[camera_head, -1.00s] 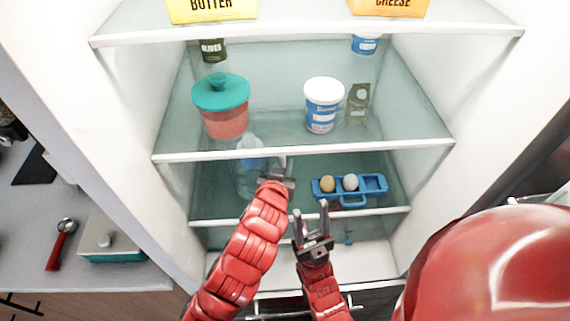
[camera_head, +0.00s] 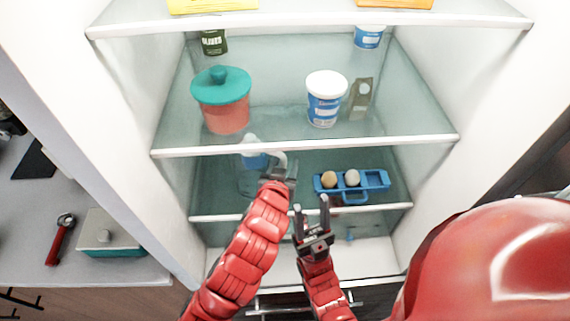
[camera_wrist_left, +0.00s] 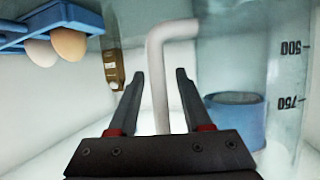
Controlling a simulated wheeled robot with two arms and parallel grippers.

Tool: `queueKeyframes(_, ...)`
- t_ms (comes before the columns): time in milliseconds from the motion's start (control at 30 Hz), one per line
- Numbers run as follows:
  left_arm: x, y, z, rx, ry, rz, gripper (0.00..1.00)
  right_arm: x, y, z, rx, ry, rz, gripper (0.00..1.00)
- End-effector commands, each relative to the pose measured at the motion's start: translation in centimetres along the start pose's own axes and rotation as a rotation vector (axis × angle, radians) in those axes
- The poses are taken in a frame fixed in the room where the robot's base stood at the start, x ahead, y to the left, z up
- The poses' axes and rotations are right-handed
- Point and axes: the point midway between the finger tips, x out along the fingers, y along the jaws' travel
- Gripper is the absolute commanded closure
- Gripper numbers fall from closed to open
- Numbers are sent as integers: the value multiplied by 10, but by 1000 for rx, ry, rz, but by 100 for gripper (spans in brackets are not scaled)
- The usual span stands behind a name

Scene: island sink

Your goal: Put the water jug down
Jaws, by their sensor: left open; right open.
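The water jug (camera_head: 254,182) is clear with a blue part and a pale handle. It is inside the fridge, left of centre on the egg tray's level, seen partly through the glass shelf above. My left gripper (camera_head: 284,170) is at its right side. In the left wrist view the jug (camera_wrist_left: 285,75) shows volume marks, and its bent handle (camera_wrist_left: 172,32) runs between the open fingers of my left gripper (camera_wrist_left: 160,74). The jug's base contact is hard to see. My right gripper (camera_head: 311,208) is open and empty, below and right of the left one.
A blue egg tray (camera_head: 375,181) with two eggs is right of the jug. On the shelf above (camera_head: 300,145) stand a teal-lidded container (camera_head: 221,100), a blue and white tub (camera_head: 325,104) and a small brown-green packet (camera_head: 361,98). White fridge walls close in both sides.

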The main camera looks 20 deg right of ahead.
Motion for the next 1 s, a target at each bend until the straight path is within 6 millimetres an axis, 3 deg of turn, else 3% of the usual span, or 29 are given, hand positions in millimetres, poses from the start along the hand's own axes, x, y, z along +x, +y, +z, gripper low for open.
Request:
queueKeyframes(67, -2, 0, -4, 0, 0, 0, 51, 4, 0, -1, 0, 0, 0, 50)
queueKeyframes(300, -32, 1, -1, -1, 8, 3, 51, -12, -1, 2, 0, 0, 0, 50)
queueKeyframes(400, -56, 1, -10, 1, -6, 3, 51, 24, 1, -4, 0, 1, 0, 50)
queueKeyframes(700, -96, 0, -9, 1, -7, 1, 51, 80, 4, -14, 0, 0, 0, 50)
queueKeyframes(1000, -119, 1, -5, -1, -1, 2, 51, 106, 5, -18, 0, 0, 0, 50)
